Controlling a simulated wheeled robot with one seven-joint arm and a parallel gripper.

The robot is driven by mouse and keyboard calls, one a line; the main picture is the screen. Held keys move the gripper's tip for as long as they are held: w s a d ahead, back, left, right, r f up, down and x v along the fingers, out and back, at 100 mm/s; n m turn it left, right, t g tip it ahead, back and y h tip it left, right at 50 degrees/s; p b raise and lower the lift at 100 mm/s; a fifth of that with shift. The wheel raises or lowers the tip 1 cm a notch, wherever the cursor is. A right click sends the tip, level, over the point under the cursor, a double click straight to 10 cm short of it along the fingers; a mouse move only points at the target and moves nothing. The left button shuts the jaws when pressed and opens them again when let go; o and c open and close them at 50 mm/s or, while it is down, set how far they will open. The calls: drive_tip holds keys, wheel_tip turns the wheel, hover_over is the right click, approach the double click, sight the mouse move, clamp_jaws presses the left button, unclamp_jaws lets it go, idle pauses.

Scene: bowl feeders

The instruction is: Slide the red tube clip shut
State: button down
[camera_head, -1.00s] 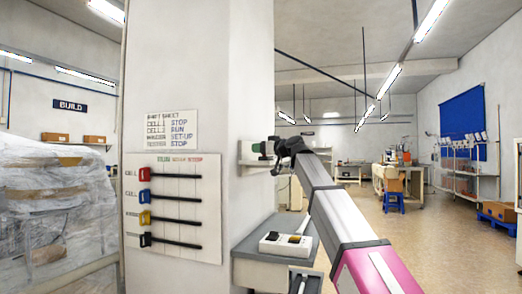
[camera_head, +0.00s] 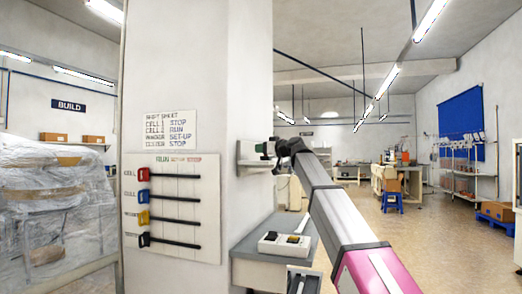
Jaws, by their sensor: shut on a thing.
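My gripper (camera_head: 272,153) is at a small grey-white bracket (camera_head: 247,153) on the right face of the column. It is small and dark in this view, and its fingertips are hard to make out. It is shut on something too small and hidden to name. A small green part (camera_head: 264,148) shows at its tip, against the bracket. I cannot make out a red tube clip there. A red slider (camera_head: 143,174) sits at the left end of the top black rod on the white board, apart from my gripper.
The board (camera_head: 208,165) also carries blue, yellow and black sliders, under a shift sheet (camera_head: 170,131). Below my arm, a grey ledge (camera_head: 245,248) holds a white switch box (camera_head: 284,244). Wrapped goods (camera_head: 50,210) stand at left; open floor (camera_head: 440,240) lies right.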

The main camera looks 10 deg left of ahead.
drive_tip(key=c, duration=0.8)
unclamp_jaws()
drive_tip(key=shift+w+d, duration=0.1)
drive_tip(key=shift+w, duration=0.25)
drive_tip(key=shift+s, duration=0.15)
drive_tip(key=shift+s+d, duration=0.1)
drive_tip(key=shift+d, duration=0.15)
drive_tip(key=v, duration=1)
drive_tip(key=shift+d, duration=0.1)
